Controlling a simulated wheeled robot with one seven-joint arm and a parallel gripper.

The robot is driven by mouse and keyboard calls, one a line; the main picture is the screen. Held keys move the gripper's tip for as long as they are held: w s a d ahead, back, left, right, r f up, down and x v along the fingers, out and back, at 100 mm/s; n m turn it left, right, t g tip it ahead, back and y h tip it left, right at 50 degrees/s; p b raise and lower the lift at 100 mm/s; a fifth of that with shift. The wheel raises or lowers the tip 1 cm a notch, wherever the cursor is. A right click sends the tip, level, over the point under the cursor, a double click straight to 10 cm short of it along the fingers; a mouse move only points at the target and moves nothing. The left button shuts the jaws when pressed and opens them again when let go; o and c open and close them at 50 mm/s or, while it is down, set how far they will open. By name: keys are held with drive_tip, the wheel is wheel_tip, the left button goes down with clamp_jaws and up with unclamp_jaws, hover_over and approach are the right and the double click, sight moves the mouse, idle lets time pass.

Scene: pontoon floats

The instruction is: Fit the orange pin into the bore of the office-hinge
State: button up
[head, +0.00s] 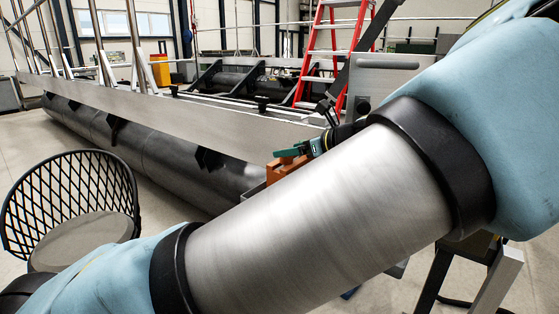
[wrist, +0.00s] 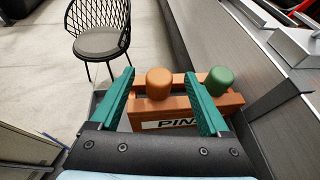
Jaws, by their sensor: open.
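The orange pin (wrist: 158,84) stands upright in an orange-brown holder (wrist: 150,125) lettered "PIN", with only its upper part showing. My gripper (wrist: 160,72) is open, and in the wrist view its two green fingers lie to the left and right of the pin with gaps between. I cannot tell how far the pin is from the fingertips in depth. In the head view, my gripper (head: 292,151) is small, at the holder (head: 283,171), and the pin cannot be made out. I cannot pick out the office-hinge or its bore in either view.
A green pin (wrist: 220,80) stands in the same holder, close right of my right finger. A long metal pontoon (head: 150,145) runs behind the holder. A black mesh chair (head: 70,200) stands on the floor at left. A red ladder (head: 326,50) stands behind.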

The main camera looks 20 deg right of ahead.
drive_tip(key=shift+p+x, duration=0.9)
drive_tip(key=shift+x, duration=1.9)
drive_tip(key=shift+f, duration=0.1)
clamp_jaws()
